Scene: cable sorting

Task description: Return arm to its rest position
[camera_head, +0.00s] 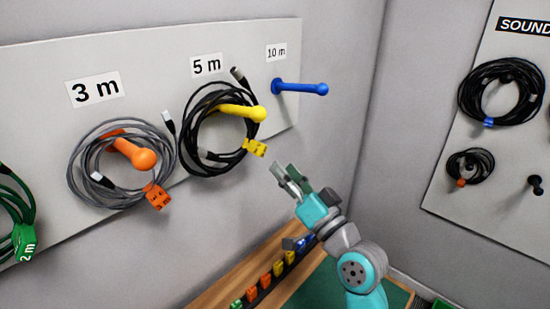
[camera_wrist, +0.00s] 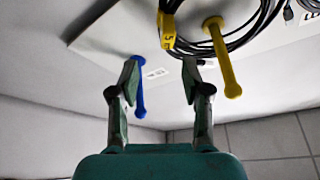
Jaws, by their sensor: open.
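My gripper (camera_head: 286,181) is open and empty in the head view, raised in front of the wall board, below and right of the yellow peg. In the wrist view my gripper (camera_wrist: 159,75) shows two spread fingers with nothing between them. The yellow peg (camera_head: 240,112) under the 5 m label holds a coiled black cable (camera_head: 187,138) with a yellow tag (camera_head: 256,148). The wrist view also shows the yellow peg (camera_wrist: 222,60), the black cable and its yellow tag (camera_wrist: 166,30), apart from the fingers. The blue peg (camera_head: 300,87) under the 10 m label is bare.
An orange peg (camera_head: 133,151) holds a grey cable coil (camera_head: 82,160). A green-tagged cable (camera_head: 25,240) hangs at the far left. A wooden table (camera_head: 232,283) with a row of coloured pieces lies below. A second board (camera_head: 450,180) with black coils is at right.

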